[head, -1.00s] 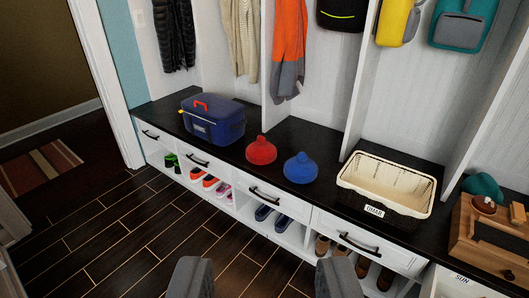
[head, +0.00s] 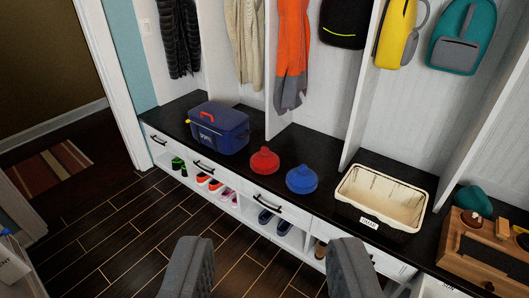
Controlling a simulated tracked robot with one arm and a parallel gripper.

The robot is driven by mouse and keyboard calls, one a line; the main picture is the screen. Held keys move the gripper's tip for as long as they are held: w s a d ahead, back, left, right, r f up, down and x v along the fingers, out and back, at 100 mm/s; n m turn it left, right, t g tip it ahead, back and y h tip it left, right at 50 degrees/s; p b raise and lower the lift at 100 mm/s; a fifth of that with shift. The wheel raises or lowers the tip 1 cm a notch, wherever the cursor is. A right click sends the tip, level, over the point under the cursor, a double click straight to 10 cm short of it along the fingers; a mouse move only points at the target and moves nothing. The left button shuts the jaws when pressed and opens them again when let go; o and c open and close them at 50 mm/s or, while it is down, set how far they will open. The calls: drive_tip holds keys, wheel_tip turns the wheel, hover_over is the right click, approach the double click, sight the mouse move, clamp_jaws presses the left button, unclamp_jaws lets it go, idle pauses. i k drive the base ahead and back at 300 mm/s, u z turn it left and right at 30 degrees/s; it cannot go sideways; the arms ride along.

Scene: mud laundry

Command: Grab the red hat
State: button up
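The red hat (head: 264,160) sits on the black bench top (head: 290,143), between the blue cooler bag and a blue hat (head: 301,180). It is rounded with a small knob on top. My gripper (head: 268,268) is at the bottom of the view, with its two grey fingers wide apart and nothing between them. It is in front of the bench, nearer the camera than the red hat and apart from it.
A blue cooler (head: 218,128) stands left of the red hat. A cream-lined basket (head: 380,197) and a wooden box (head: 480,250) stand to the right. Shoes (head: 215,184) fill cubbies below. Coats and backpacks hang above. The dark wood floor (head: 130,230) is clear.

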sight(266, 161)
drive_tip(key=i, duration=2.75)
drive_tip(key=u, duration=0.55)
